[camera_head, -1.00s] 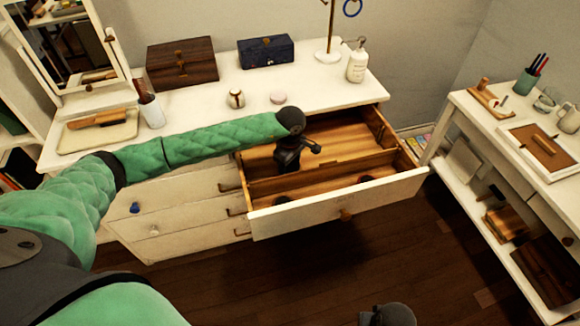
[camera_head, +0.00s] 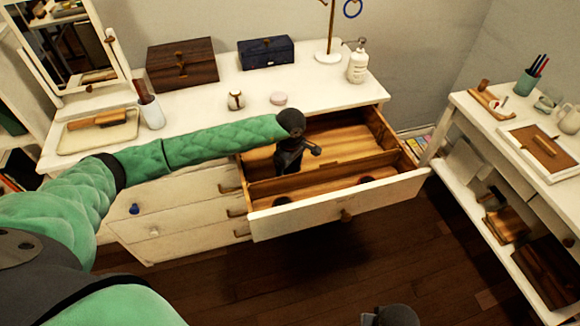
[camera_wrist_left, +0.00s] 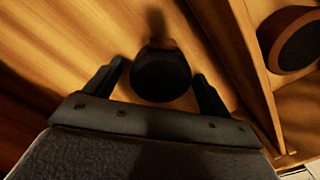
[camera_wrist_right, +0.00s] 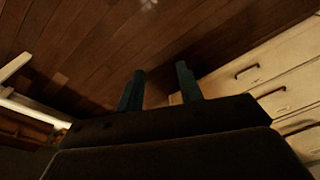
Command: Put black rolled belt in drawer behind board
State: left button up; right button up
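The black rolled belt (camera_wrist_left: 161,78) shows in the left wrist view over the wooden drawer floor, between the fingers of my left gripper (camera_wrist_left: 158,69). Those fingers stand apart, with a narrow gap visible on each side of the belt. In the head view my left gripper (camera_head: 288,163) is inside the open drawer (camera_head: 340,208), behind the dividing board (camera_head: 325,176), and it hides the belt there. My right gripper (camera_wrist_right: 160,69) is open and empty above the floor; only its top shows in the head view (camera_head: 392,315).
Another dark roll (camera_wrist_left: 295,42) lies across the board; the front compartment holds two dark rolls (camera_head: 282,200) (camera_head: 366,180). The dresser top carries a wooden box (camera_head: 182,62), a blue box (camera_head: 266,52) and a bottle (camera_head: 357,64). A white side table (camera_head: 470,125) stands right.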

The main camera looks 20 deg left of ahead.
pick_arm(q)
jog(key=shift+r, duration=0.15)
pick_arm(e)
jog(key=shift+w, duration=0.15)
pick_arm(q)
notch_tip(320, 180, up, 12)
jog(key=p, duration=0.2)
pick_arm(e)
notch_tip(320, 180, down, 10)
jog(key=shift+s+d+r, duration=0.15)
jog(key=shift+s+d, duration=0.05)
jog(key=shift+s, duration=0.05)
pick_arm(q)
jog(key=shift+w, duration=0.1)
